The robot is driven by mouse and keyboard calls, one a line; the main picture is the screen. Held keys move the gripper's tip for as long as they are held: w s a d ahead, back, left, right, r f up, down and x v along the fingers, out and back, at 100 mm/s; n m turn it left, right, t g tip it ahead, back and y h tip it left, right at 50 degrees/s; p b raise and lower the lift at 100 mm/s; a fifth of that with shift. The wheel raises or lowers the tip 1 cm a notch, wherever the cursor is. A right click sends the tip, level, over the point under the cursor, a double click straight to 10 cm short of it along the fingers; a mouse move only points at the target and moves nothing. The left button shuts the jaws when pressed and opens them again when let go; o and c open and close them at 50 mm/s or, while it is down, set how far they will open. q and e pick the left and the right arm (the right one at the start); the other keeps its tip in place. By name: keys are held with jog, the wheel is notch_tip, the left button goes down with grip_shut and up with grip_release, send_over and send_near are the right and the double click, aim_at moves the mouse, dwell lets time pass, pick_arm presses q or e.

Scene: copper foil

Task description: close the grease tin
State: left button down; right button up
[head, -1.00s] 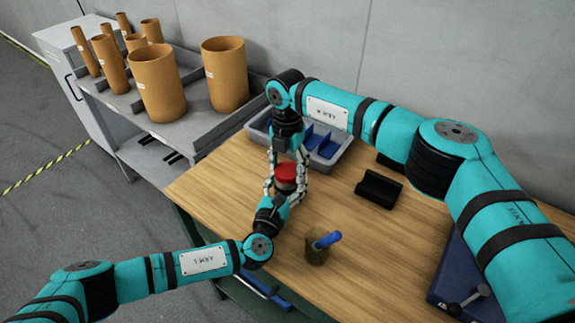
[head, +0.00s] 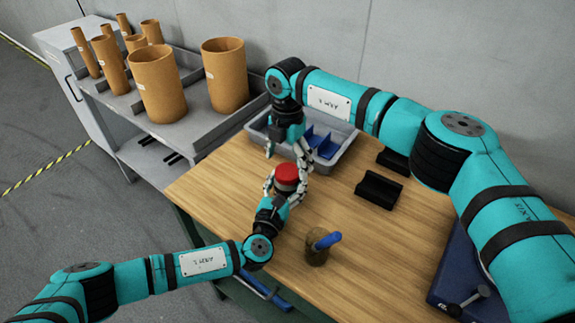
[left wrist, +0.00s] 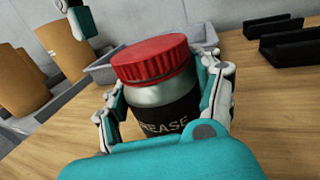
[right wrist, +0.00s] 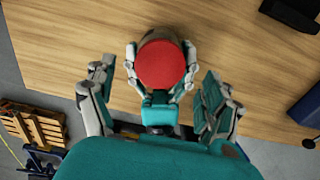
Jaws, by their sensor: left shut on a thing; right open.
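The grease tin (left wrist: 165,98) is a grey, rounded tin with a black label reading "GREASE". Its ribbed red lid (left wrist: 150,58) sits on top of it in the left wrist view; I cannot tell how tightly. In the head view the red lid (head: 286,173) shows above the bench. My left gripper (head: 284,187) is shut around the tin's body from the near side. My right gripper (right wrist: 160,90) is open and empty, above the tin, with its fingers spread either side of the red lid (right wrist: 160,65) and apart from it.
A grey tray with blue bins (head: 345,146) stands behind the tin. A brown pot with a blue-handled tool (head: 318,252) stands to the right of the left gripper. Black holders (head: 378,190) lie further right. A shelf with cardboard tubes (head: 158,88) stands at the left.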

notch_tip(320, 180, up, 10)
jog(key=shift+f, duration=0.25)
pick_arm(q)
jog(key=shift+c, duration=0.5)
grip_release()
jog(key=shift+s, duration=0.1)
jog(key=v, duration=1.1)
jog(key=shift+s+a, duration=0.1)
jog(key=shift+s, duration=0.3)
